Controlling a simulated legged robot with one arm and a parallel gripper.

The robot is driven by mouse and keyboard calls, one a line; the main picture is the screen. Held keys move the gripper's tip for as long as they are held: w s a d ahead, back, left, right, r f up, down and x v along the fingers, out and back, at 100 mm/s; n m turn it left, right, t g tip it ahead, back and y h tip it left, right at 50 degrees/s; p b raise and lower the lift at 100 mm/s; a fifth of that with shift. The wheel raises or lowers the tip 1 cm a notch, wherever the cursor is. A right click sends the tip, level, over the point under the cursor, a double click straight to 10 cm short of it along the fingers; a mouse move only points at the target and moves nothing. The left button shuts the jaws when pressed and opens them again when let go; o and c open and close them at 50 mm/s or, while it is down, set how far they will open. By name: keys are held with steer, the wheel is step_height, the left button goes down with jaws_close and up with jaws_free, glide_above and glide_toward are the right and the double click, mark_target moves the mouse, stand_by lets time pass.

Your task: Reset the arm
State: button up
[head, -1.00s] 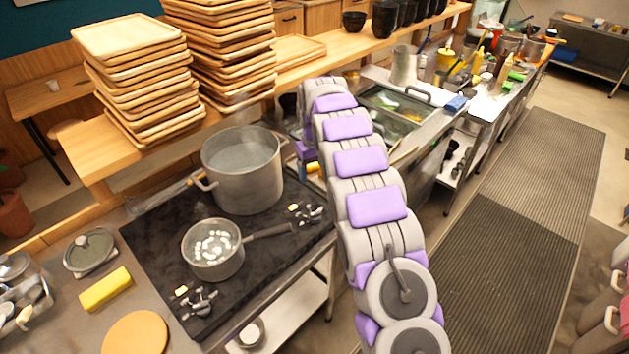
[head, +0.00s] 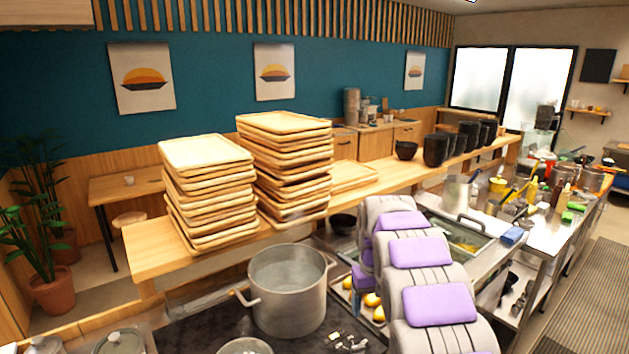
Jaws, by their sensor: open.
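My arm, grey with purple pads, rises from the bottom right of the head view and bends over the counter beside the large pot. My gripper cannot be made out; the far end of the arm is hidden behind its own links. The large steel pot (head: 290,305) stands on the dark stove top (head: 195,332) to the left of my arm, apart from it. The smaller saucepan (head: 245,347) is cut off by the bottom edge.
Two tall stacks of wooden trays (head: 208,190) (head: 287,160) stand on the wooden shelf (head: 150,262). Black bowls and cups (head: 437,150) stand further right. A steel counter (head: 540,228) holds containers and utensils. The floor mat (head: 590,300) at right is clear.

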steer(key=s+r+m+b, duration=0.1)
steer(key=s+r, duration=0.2)
steer(key=s, duration=0.8)
steer(key=s+r+m, duration=0.1)
steer(key=s+r, duration=0.2)
steer(key=s, duration=0.8)
steer(key=s+f, duration=0.2)
steer(key=s, duration=1)
steer(key=s+f+g+b, duration=0.1)
steer(key=s+f, duration=0.2)
steer(key=s, duration=0.9)
steer(key=shift+a+f, duration=0.25)
steer(key=shift+f, duration=0.1)
